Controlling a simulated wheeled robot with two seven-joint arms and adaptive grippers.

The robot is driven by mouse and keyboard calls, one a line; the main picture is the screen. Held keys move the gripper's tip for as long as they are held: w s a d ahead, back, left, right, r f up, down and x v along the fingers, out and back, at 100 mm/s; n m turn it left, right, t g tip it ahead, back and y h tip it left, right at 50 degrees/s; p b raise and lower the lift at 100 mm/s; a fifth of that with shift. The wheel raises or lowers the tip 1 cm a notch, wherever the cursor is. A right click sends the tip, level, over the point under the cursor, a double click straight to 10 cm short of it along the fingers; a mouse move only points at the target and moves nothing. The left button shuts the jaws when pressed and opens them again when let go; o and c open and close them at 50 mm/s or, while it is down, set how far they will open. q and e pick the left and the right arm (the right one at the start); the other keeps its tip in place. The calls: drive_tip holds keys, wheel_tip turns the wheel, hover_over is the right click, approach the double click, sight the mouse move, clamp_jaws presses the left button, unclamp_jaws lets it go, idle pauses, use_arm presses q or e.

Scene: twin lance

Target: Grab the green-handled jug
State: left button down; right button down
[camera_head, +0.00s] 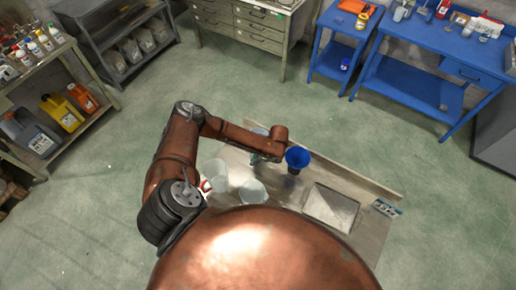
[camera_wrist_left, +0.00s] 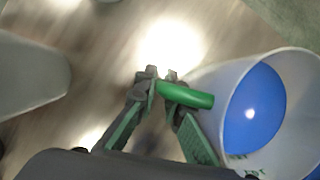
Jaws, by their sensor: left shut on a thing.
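The green-handled jug is pale, with blue inside it (camera_wrist_left: 262,112), at the right of the left wrist view. Its green handle (camera_wrist_left: 190,96) sticks out toward my left gripper (camera_wrist_left: 161,82), whose fingers are shut on the handle's end. In the head view my left arm reaches over the bench and hides most of the gripper and jug. A pale rim (camera_head: 259,131) shows just behind the arm. My right gripper is not in view.
A white jug with a red handle (camera_head: 215,170) and another pale container (camera_head: 252,191) stand nearer. A flat square tray (camera_head: 331,207) lies on the bench's right part. The bench (camera_head: 372,226) has a raised back edge.

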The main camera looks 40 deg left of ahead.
use_arm(q)
drive_tip(key=shift+w+r, duration=0.1)
drive_tip(key=shift+r, duration=0.2)
